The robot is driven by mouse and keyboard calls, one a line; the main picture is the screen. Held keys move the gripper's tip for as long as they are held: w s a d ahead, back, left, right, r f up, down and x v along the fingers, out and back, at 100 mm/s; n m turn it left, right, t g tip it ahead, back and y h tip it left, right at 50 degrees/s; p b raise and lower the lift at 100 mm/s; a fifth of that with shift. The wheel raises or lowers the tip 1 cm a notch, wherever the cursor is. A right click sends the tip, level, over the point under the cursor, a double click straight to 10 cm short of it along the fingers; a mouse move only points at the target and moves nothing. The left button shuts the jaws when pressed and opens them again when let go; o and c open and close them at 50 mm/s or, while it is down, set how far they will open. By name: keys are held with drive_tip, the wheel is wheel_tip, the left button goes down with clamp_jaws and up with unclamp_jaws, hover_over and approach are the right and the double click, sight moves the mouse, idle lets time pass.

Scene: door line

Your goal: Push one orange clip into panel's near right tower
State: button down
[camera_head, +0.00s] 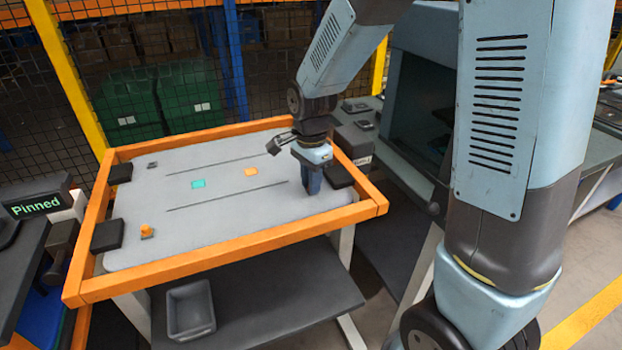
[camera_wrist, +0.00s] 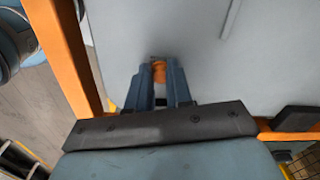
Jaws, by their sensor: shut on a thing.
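The grey panel (camera_head: 220,195) lies in an orange frame. My gripper (camera_head: 312,190) points down over its near right part. In the wrist view my gripper (camera_wrist: 159,85) is shut on an orange clip (camera_wrist: 159,72), which shows between the blue fingers. The near right tower is hidden behind the fingers in the head view, and I cannot tell whether the clip touches it. Another orange clip (camera_head: 146,229) sits on the near left tower (camera_head: 147,236). The far left tower (camera_head: 152,164) is bare and grey.
The orange frame (camera_head: 230,247) stands raised around the panel, with black clamp pads (camera_head: 107,236) at its sides. A grey bin (camera_head: 190,310) stands on the shelf below. A sign (camera_head: 36,206) reads "Pinned".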

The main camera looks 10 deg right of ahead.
idle(0.3)
drive_tip(key=c, duration=0.9)
unclamp_jaws()
drive_tip(key=shift+c, duration=0.2)
wheel_tip(320, 180, up, 14)
drive_tip(key=shift+f, duration=0.15)
